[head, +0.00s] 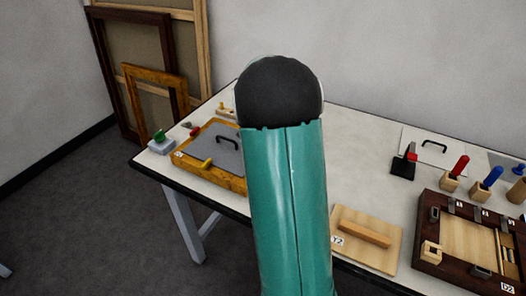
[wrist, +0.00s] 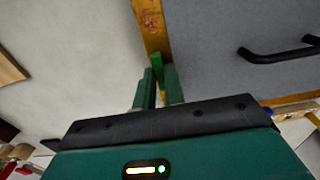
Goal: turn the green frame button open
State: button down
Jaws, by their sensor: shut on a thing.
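My gripper (wrist: 158,78) is shut on a small green piece, which looks like the green frame button (wrist: 157,66), at the edge of the gilt frame (wrist: 149,22). The button stands between the two green fingers; its exact turn is hard to tell. In the head view the gilt frame (head: 238,184) lies on the table, holding a grey panel (head: 226,158) with a black handle (head: 228,140). The handle also shows in the wrist view (wrist: 280,53), right of my fingers. My own arm hides the gripper and the frame's right part in the head view.
A yellow button (head: 207,163) sits on the frame's front edge. A grey block with a green knob (head: 158,137) stands left of it. A wooden board (head: 350,258) and a dark case (head: 428,226) lie to the right. Empty frames (head: 150,92) lean on the wall.

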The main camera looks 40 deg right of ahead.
jog(key=c, duration=1.5)
grip_release()
jog(key=shift+r, duration=0.15)
notch_tip(320, 180, up, 14)
jog(key=shift+f, duration=0.2)
jog(key=s+a+r+n+t, duration=0.1)
jog(key=s+a+r+n, duration=0.2)
jog(key=a, duration=0.6)
jog(key=s+a+r+n+t, duration=0.2)
jog(key=s+a+n, duration=0.1)
jog(key=a, duration=0.6)
jog(key=s+a+f+n+t, duration=0.1)
jog(key=s+a+n, duration=0.1)
jog(key=s+a, duration=0.1)
jog(key=s+a+f+n, duration=0.1)
jog(key=s+a+n, duration=0.2)
jog(key=a, duration=0.3)
jog(key=s+a+f+n+t, duration=0.1)
jog(key=s+a+n, duration=0.2)
jog(key=s+a, duration=0.1)
jog(key=shift+s+a+t, duration=0.15)
jog(key=shift+s+t, duration=0.15)
jog(key=shift+s, duration=0.45)
